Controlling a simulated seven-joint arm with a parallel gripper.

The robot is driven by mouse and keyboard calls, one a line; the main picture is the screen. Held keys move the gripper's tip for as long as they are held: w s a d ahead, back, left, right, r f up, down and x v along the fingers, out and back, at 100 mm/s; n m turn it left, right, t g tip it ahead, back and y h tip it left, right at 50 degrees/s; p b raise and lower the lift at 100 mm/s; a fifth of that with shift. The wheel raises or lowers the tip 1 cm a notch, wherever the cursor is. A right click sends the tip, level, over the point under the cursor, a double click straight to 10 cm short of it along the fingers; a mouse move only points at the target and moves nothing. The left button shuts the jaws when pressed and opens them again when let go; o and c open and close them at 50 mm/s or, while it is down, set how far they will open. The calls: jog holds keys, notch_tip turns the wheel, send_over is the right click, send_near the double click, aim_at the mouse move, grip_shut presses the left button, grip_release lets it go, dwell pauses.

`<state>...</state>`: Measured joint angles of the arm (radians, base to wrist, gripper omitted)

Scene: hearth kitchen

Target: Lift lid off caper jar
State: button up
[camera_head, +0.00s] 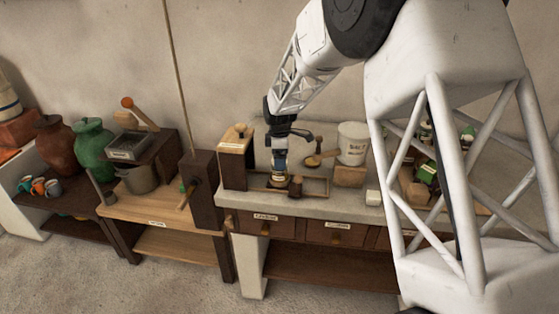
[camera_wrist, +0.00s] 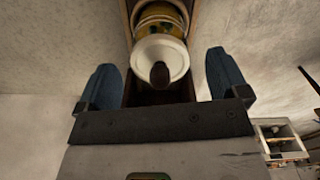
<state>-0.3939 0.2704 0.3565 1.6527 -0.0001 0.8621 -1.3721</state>
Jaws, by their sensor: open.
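The caper jar (camera_wrist: 160,28) shows at the top of the wrist view, with a yellowish-green body. Its pale round lid (camera_wrist: 147,55) faces the camera and carries a dark knob (camera_wrist: 160,74). The lid appears to sit on the jar. My gripper (camera_wrist: 161,62) is open, with one blue finger on each side of the lid and a visible gap to both. In the head view my gripper (camera_head: 280,155) points down at the jar (camera_head: 279,180) on the counter. The fingers and the lid are too small there to tell apart.
A shallow wooden tray (camera_head: 317,187) and a small dark pot (camera_head: 296,184) are close beside the jar. A wooden box (camera_head: 234,145) stands to the left. A white salt crock (camera_head: 352,143) stands on a wooden block to the right. The counter front (camera_head: 330,212) is mostly clear.

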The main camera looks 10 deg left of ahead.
jog(key=c, duration=1)
jog(key=shift+r, duration=0.1)
jog(key=shift+r, duration=0.7)
notch_tip(320, 180, up, 2)
jog(key=shift+r, duration=0.1)
jog(key=s+d, duration=0.2)
jog(key=s, duration=0.3)
jog(key=s+d+r, duration=0.1)
jog(key=s+d, duration=0.1)
jog(key=s, duration=0.3)
jog(key=s+d, duration=0.2)
jog(key=s, duration=0.2)
jog(key=shift+s+r, duration=0.15)
jog(key=shift+s, duration=0.25)
